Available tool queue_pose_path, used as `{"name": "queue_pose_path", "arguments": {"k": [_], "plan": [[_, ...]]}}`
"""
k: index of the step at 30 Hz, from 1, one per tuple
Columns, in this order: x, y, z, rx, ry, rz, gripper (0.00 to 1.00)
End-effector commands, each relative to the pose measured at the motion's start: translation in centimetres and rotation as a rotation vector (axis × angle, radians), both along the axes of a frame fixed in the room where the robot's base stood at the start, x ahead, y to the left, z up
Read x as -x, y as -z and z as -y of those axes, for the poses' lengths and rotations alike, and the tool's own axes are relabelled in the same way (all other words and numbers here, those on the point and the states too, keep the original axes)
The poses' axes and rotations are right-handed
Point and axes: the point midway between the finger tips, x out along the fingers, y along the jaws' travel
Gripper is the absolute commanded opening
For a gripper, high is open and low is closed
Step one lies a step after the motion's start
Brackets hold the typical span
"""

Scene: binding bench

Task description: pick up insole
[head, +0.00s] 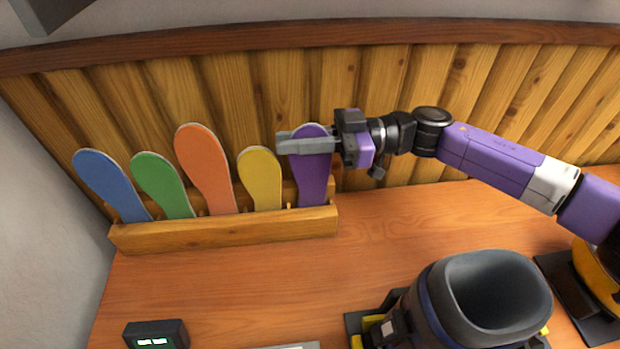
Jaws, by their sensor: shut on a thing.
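Several insoles stand upright in a slotted wooden rack (225,234) at the back left of the bench. From left to right they are a blue insole (110,185), a green insole (165,186), an orange insole (205,170), a yellow insole (260,180) and a purple insole (312,182). My gripper (290,143) reaches in from the right and is shut on the purple insole near its upper part. The lower end of the purple insole is still at the rack's right-hand slot. The fingers hide part of its upper face.
A dark grey boot-like open vessel (440,310) stands in a holder at the front right. A small dark box with a lit display (155,336) is at the front left. A plank wall (440,90) rises close behind the rack. The middle of the bench is clear.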

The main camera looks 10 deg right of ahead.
Motion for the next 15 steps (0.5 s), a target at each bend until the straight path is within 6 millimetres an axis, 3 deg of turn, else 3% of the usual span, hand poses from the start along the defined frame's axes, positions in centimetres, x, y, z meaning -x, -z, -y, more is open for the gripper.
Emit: {"name": "queue_pose_path", "arguments": {"k": [8,15], "plan": [[0.0,-0.3,0.0,0.0,0.0,0.001,0.0],[0.0,-2.5,0.0,0.002,0.0,0.004,0.0]]}}
